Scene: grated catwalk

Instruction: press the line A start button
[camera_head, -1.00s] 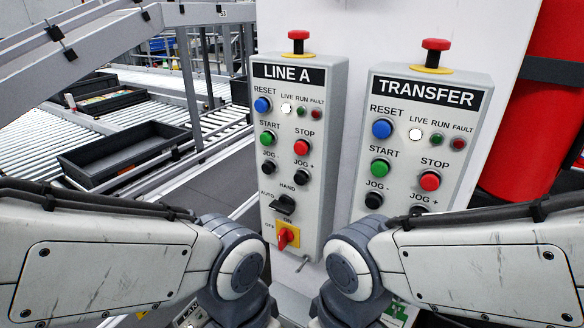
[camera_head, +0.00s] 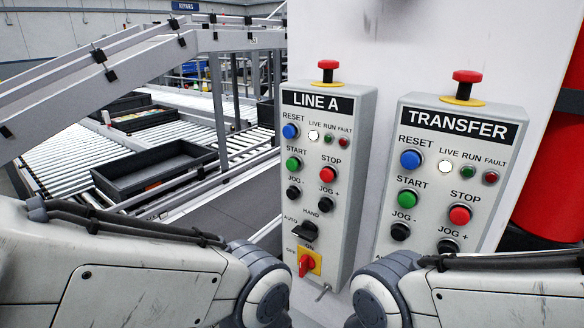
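The LINE A control box (camera_head: 343,150) is mounted on a white panel near the middle of the head view. Its green START button (camera_head: 293,164) sits on the left, below the blue RESET button (camera_head: 290,131) and left of the red STOP button (camera_head: 328,174). Nothing covers the START button. My two arms come in low from the left and right, with their elbows below the box. Both grippers are out of the picture, and nothing of mine is seen touching the box.
A TRANSFER box (camera_head: 486,195) with its own green START button (camera_head: 407,198) hangs to the right. Red emergency stop buttons (camera_head: 327,68) top both boxes. A selector lever (camera_head: 304,230) and red switch (camera_head: 306,264) protrude below. A conveyor with a black tray (camera_head: 155,170) lies left.

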